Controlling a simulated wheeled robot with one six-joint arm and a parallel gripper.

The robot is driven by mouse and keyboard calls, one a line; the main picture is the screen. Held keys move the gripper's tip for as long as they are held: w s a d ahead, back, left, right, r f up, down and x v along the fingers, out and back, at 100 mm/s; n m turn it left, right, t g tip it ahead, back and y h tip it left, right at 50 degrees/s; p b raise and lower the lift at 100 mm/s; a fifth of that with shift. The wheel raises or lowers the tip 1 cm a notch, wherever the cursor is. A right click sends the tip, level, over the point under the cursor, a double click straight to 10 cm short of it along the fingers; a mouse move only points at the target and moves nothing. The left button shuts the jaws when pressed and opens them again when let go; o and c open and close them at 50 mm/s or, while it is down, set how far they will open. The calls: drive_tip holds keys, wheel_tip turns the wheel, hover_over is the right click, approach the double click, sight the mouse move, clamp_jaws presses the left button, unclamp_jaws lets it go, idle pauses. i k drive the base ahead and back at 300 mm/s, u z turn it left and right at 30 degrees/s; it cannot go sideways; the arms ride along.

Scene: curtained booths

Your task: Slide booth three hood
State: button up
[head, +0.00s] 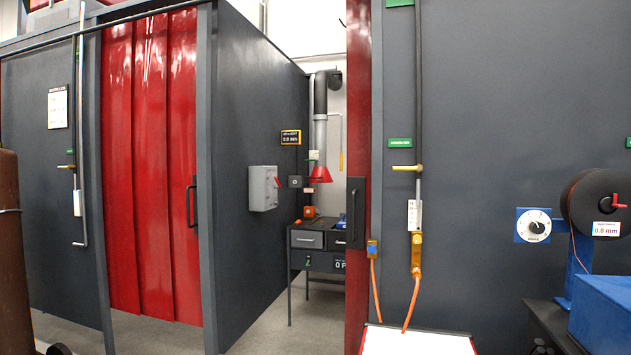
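A red cone-shaped hood (320,174) hangs at the lower end of a grey vertical duct (320,133), seen through the gap between two dark grey booth walls. It is above a workbench (318,258) with drawers. An orange item (310,212) is on the bench below the hood. I cannot read a booth number, so I cannot tell which booth this is. My gripper is not in view.
A closed red curtain (150,170) with a black handle covers the left booth. A bunched red curtain (357,120) with a black handle stands at the opening's right edge. A grey switch box (264,188) is on the middle wall. A wire spool (597,203) stands right. Floor (270,325) shows clear before the opening.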

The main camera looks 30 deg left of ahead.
sight(321, 174)
drive_tip(key=u, duration=2.45)
drive_tip(key=i, duration=3.5)
drive_tip(key=z, duration=2.45)
drive_tip(key=i, duration=1.8)
